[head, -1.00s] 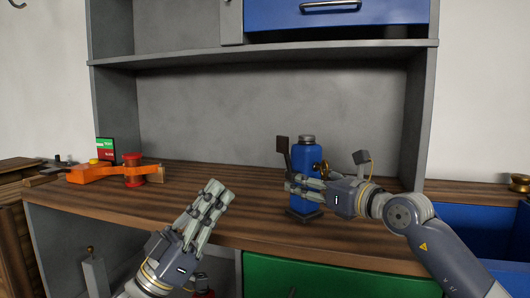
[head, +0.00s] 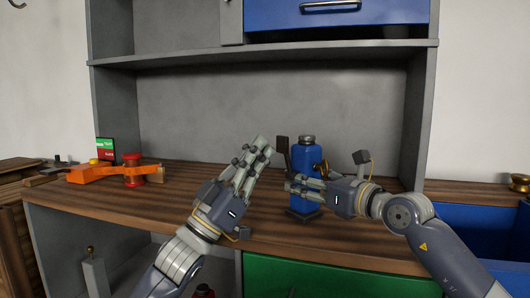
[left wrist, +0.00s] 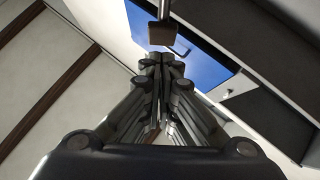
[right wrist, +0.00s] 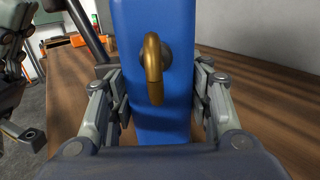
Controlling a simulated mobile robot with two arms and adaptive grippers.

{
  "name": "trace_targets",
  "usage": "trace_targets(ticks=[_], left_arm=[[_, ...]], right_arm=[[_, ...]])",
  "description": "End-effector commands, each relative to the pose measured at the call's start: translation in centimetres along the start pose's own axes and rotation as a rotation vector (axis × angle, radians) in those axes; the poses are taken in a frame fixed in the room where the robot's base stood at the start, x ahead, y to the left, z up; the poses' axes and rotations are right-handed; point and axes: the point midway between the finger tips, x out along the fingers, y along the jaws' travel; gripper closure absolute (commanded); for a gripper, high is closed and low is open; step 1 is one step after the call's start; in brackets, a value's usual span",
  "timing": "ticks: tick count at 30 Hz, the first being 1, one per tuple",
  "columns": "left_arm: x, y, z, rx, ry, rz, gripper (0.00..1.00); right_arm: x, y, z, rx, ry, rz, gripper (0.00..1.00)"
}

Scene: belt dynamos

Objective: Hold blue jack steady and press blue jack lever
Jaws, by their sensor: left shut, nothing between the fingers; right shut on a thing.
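The blue jack (head: 306,158) stands upright on the wooden worktop, with a dark cap on top and a brass hook on its side. The hook and blue body fill the middle of the right wrist view (right wrist: 180,110). My right gripper (head: 292,187) is shut on its body from the right. The jack lever, with a dark square pad (head: 282,144), rises at the jack's left side. The pad also shows in the left wrist view (left wrist: 162,33), beyond the fingertips. My left gripper (head: 264,146) is shut and empty, pointing up just left of the lever pad, apparently not touching it.
An orange device with a red spool (head: 132,170) and a green-red sign (head: 105,150) sit at the worktop's left. A grey shelf (head: 270,53) with a blue drawer (head: 335,14) is above. A blue bin (head: 480,226) is at right. The worktop's middle back is clear.

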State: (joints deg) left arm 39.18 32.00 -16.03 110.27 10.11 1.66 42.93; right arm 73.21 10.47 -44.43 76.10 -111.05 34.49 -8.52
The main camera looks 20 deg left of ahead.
Motion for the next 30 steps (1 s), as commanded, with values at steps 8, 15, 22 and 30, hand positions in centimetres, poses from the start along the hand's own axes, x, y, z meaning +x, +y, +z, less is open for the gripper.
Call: trace_targets(ticks=[8, 15, 22, 30], left_arm=[[1.3, 0.0, 1.1, 0.001, 0.003, 0.001, 1.0], [1.3, 0.0, 1.2, 0.002, 0.003, 0.001, 1.0], [1.8, 0.1, 0.9, 0.004, -0.038, 0.007, 1.0], [3.4, 0.2, 1.0, 0.006, -0.199, 0.008, 1.0]], right_arm=[[0.0, 0.0, 0.1, 0.001, -0.002, 0.001, 1.0], [0.0, 0.0, 0.1, 0.001, -0.002, 0.001, 1.0], [0.0, 0.0, 0.1, 0.001, -0.002, 0.0, 1.0], [0.0, 0.1, 0.1, 0.0, -0.002, 0.001, 1.0]])
